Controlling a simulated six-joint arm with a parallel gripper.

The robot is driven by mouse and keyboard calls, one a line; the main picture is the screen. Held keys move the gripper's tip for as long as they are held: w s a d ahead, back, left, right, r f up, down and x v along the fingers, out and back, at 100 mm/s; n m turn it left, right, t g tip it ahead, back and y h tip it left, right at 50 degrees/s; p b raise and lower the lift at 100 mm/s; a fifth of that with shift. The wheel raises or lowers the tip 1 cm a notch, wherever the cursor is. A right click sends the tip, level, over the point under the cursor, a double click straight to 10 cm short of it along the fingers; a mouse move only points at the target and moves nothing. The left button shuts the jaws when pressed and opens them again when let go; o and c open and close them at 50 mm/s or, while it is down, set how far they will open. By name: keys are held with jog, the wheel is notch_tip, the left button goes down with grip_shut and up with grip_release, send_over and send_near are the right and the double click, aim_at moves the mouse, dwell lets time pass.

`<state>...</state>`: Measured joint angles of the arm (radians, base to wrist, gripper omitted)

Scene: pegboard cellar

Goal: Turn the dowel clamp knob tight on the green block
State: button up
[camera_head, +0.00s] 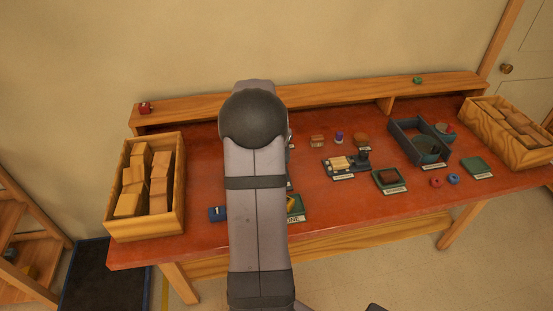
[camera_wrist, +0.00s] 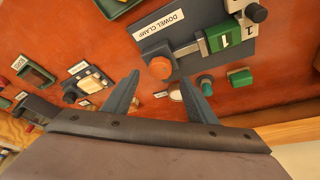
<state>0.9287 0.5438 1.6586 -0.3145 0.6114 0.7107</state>
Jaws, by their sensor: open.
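In the wrist view, the dowel clamp (camera_wrist: 190,22) is a dark grey plate with a white "DOWEL CLAMP" label. An orange round knob (camera_wrist: 160,67) sits at the near end of its bar. In the head view my arm hides the clamp.
Wooden boxes of blocks stand at the left (camera_head: 174,220) and right (camera_head: 517,158) of the red bench (camera_head: 350,215). A green block (camera_wrist: 240,77) and a teal peg (camera_wrist: 205,84) are near my right finger.

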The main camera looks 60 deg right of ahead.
jog(key=shift+v, duration=1.35)
jog(key=w+a+f+n+y, duration=0.1)
jog(key=w+a+n, duration=0.25)
jog(key=a, duration=0.85)
jog(key=w+a+n+y, duration=0.2)
jog(key=a+n, duration=0.2)
jog(key=a, duration=0.8)
jog(key=s+a+f+n, duration=0.1)
jog(key=s+a+n, duration=0.3)
jog(key=a, duration=0.6)
jog(key=s+a+f+n+y, duration=0.1)
jog(key=s+a+f+n, duration=0.1)
jog(key=s+a+n, duration=0.2)
jog(key=s+a, duration=0.3)
jog(key=a, duration=0.3)
jog(key=shift+s+a+f+n+g+y, duration=0.2)
jog(key=shift+s+n+g+y, duration=0.1)
jog(key=shift+s+n+g, duration=0.1)
